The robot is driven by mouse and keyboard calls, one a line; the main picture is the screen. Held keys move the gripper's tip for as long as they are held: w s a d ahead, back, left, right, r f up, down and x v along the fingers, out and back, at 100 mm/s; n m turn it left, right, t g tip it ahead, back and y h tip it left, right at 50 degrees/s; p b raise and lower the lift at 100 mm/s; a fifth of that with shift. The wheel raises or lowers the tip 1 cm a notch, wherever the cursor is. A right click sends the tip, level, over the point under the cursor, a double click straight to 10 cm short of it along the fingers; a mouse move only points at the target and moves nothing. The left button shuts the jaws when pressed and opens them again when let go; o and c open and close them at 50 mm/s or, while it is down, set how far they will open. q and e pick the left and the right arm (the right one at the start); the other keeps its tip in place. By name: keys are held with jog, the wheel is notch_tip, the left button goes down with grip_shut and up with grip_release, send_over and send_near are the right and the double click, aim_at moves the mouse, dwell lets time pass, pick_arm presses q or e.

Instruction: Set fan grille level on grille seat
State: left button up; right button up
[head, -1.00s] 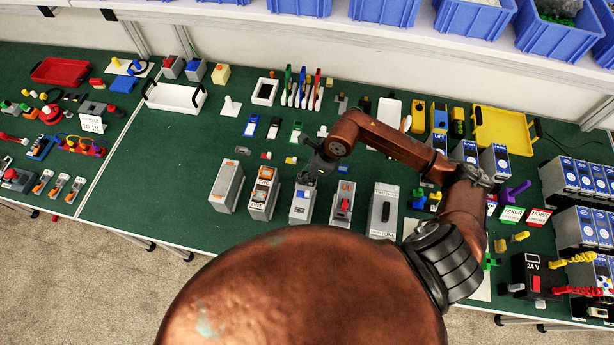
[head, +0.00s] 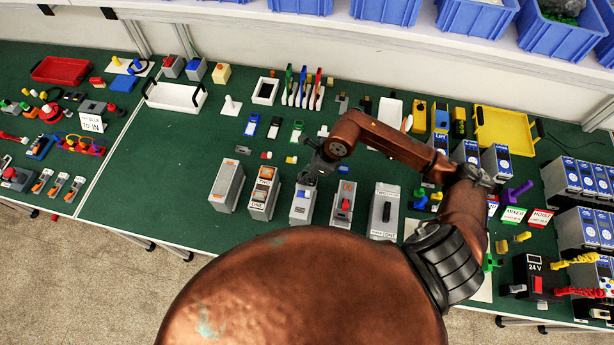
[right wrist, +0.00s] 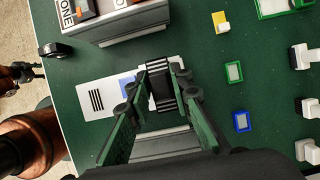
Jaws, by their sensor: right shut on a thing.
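My right gripper (head: 307,176) is over the upper end of a grey unit (head: 301,207) with a blue square on its face, in the middle of the front row. In the right wrist view my right gripper (right wrist: 161,84) is shut on the fan grille (right wrist: 160,83), a small dark block with pale stripes. The unit's white face (right wrist: 98,98) shows beyond the fingers. The grille seat cannot be made out behind the grille and fingers, so I cannot tell whether the grille touches it or is level. A small dark part (right wrist: 24,72) at the wrist view's left edge may be my left gripper.
Similar units stand close on both sides: one with orange parts (head: 263,192) to the left and one with a red part (head: 343,204) to the right. Small blue and green frames lie behind. The green table top (head: 150,190) is clear at the left.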

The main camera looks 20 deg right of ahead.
jog(key=o, duration=1)
jog(key=shift+o, duration=0.3)
jog(key=o, duration=0.5)
jog(key=shift+r+p, duration=1.55)
jog(key=shift+r, duration=2)
